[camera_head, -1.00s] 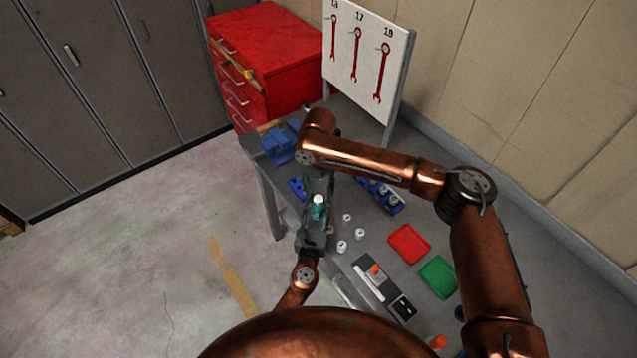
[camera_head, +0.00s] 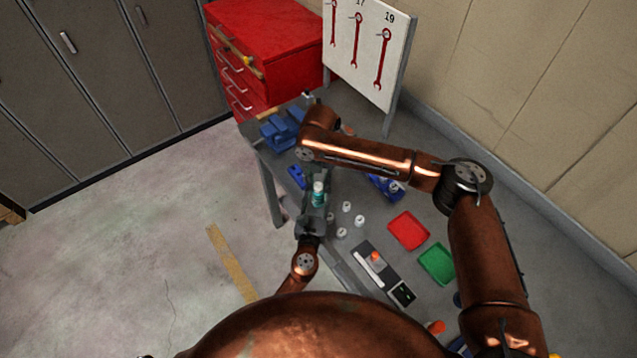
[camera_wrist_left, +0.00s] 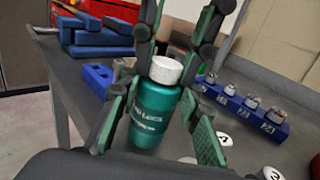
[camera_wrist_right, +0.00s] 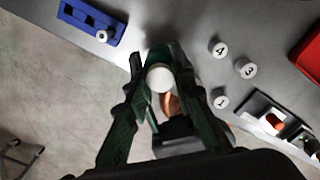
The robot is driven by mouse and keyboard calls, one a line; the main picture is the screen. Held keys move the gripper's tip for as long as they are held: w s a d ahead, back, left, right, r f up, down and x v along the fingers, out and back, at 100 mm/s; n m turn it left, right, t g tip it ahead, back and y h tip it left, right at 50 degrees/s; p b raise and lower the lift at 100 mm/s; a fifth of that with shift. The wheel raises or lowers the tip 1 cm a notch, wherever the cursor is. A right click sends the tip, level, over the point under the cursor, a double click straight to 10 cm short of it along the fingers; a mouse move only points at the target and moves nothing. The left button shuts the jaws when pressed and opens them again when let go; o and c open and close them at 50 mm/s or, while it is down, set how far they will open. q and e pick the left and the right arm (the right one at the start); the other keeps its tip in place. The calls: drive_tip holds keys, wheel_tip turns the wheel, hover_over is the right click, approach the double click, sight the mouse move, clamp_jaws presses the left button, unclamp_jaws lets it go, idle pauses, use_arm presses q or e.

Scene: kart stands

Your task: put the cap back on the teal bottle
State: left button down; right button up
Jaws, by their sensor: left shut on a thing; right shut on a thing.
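The teal bottle (camera_head: 318,199) stands upright between the fingers of my left gripper (camera_head: 316,212), which is shut on its body. It also shows in the left wrist view (camera_wrist_left: 150,115). The white cap (camera_wrist_left: 165,70) sits at the top of the bottle, in line with it and apparently touching; whether it is screwed down cannot be seen. My right gripper (camera_wrist_right: 160,85) comes from above, with its fingers shut around the cap. The cap also shows in the right wrist view (camera_wrist_right: 160,78), where it hides most of the bottle.
Several loose white numbered caps (camera_head: 359,220) lie on the grey bench close to the bottle. A blue rack (camera_wrist_left: 245,108), a red tray (camera_head: 408,230) and a green tray (camera_head: 437,264) are to the right. A blue vise (camera_head: 282,130) stands behind.

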clamp_jaws()
drive_tip(key=o, duration=0.8)
unclamp_jaws()
drive_tip(key=shift+r, duration=0.1)
drive_tip(key=shift+r, duration=2.15)
drive_tip(key=shift+o, duration=0.3)
drive_tip(key=o, duration=0.5)
drive_tip(key=shift+r, duration=0.1)
